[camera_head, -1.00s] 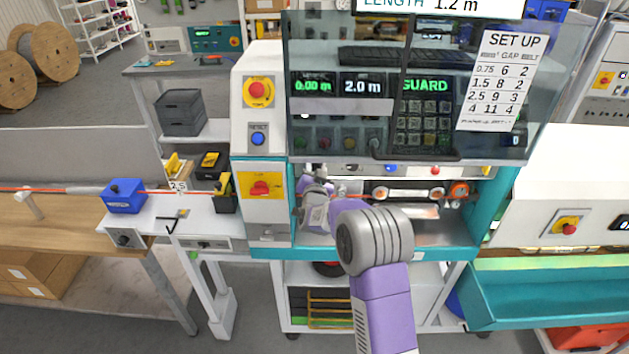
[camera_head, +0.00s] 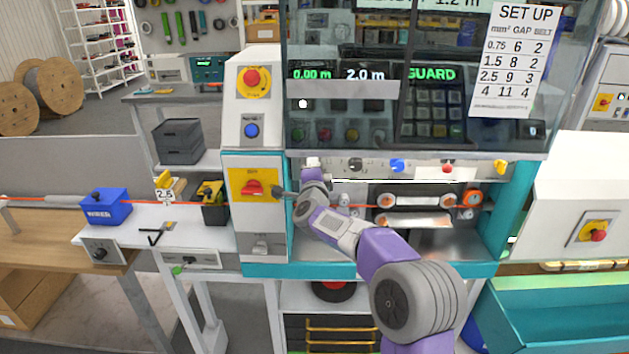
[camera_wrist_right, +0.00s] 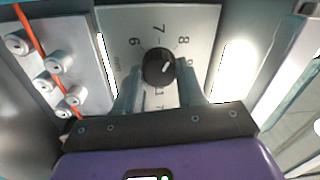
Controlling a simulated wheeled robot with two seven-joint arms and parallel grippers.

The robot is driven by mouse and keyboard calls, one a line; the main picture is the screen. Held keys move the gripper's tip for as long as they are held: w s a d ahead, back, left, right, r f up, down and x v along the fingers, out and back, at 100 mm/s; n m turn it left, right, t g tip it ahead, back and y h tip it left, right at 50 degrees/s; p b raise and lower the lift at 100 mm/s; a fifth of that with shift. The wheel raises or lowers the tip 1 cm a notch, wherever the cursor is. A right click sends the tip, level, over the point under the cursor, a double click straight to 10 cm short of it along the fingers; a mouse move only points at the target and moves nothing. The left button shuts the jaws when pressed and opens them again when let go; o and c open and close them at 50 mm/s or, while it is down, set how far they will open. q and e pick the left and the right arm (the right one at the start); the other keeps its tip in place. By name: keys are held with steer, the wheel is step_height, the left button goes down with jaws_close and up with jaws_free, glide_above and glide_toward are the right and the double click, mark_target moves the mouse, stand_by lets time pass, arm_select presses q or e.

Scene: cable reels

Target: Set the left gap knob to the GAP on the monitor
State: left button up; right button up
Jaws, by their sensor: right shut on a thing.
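The left gap knob (camera_wrist_right: 154,72) is a round black dial in the right wrist view. Its white mark points up and right, roughly toward the 8; 6, 7, 8 and 9 are printed around it on a grey plate (camera_wrist_right: 127,18). My right gripper (camera_wrist_right: 158,78) has a finger on each side of the knob and is shut on it. In the head view my right wrist (camera_head: 312,200) reaches into the machine opening and hides the knob. The monitor (camera_head: 420,10) is cut off at the top; only "1.2 m" is legible and no GAP value shows. My left gripper is out of view.
A SET UP card (camera_head: 515,60) lists GAP 6, 8, 9 and 11 by wire size. The display reads GUARD (camera_head: 432,74). A red switch on a yellow plate (camera_head: 268,170) is close beside my wrist. White rollers (camera_wrist_right: 60,62) lie left of the dial.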

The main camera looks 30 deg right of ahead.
steer(key=shift+f+m+h+b, duration=0.15)
steer(key=shift+m+h+b, duration=0.15)
steer(key=shift+m+b, duration=4.9)
steer(key=shift+m+g+p, duration=0.3)
steer(key=shift+m+p, duration=0.65)
steer(key=shift+m, duration=0.25)
steer(key=o, duration=1.1)
steer(key=shift+w, duration=0.1)
steer(key=shift+c, duration=0.2)
steer(key=shift+a, duration=0.1)
